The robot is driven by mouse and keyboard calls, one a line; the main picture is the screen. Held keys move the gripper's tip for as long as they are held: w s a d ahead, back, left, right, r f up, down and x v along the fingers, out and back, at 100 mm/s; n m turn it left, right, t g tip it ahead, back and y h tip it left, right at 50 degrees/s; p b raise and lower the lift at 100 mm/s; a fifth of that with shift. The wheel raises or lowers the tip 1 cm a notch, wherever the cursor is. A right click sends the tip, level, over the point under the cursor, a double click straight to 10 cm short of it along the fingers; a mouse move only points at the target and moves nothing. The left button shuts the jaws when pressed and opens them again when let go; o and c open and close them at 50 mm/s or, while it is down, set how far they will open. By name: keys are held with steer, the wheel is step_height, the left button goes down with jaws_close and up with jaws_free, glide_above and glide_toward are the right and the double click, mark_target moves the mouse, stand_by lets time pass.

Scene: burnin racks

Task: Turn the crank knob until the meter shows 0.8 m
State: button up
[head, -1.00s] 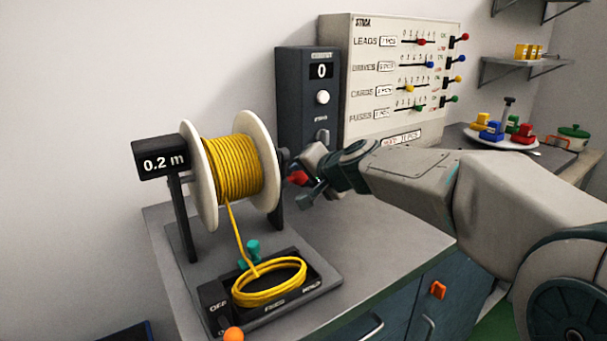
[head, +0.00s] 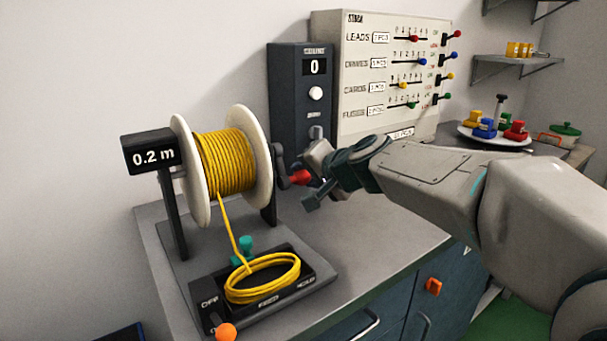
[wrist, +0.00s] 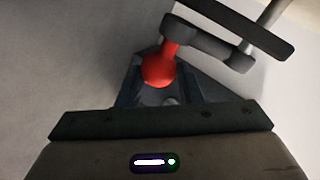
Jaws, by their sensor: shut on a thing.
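The meter (head: 151,156) to the left of the spool reads 0.2 m. The spool (head: 184,200) has white flanges and is wound with yellow cable (head: 223,163). The red crank knob (head: 300,177) sits on a dark crank arm on the spool's right side. My gripper (head: 310,182) is at the knob, coming from the right, and is shut on it. In the wrist view the red knob (wrist: 158,70) is between the fingers, with the dark crank arm (wrist: 205,47) running to the upper right. The finger contact is partly hidden.
A coil of yellow cable (head: 262,290) lies in the dark tray in front of the spool. An orange-tipped lever (head: 225,331) marked OFF is at its left. A dark counter box (head: 299,95) showing 0 and a light slider panel (head: 355,70) stand behind my gripper.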

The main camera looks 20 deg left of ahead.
steer(key=shift+s+d+r, duration=0.25)
steer(key=shift+s+d, duration=0.05)
steer(key=shift+s, duration=0.4)
steer(key=shift+s+d+r+p, duration=0.2)
steer(key=shift+s+d+r, duration=0.15)
steer(key=shift+r, duration=0.25)
steer(key=shift+s+d+r+p, duration=0.2)
steer(key=shift+d+r, duration=0.1)
steer(key=shift+r, duration=0.35)
steer(key=shift+s+d+r+p, duration=0.1)
steer(key=shift+d+r+p, duration=0.05)
steer(key=shift+r+p, duration=0.4)
steer(key=shift+s+d+r+p, duration=0.15)
steer(key=shift+r+p, duration=0.2)
steer(key=shift+r, duration=0.35)
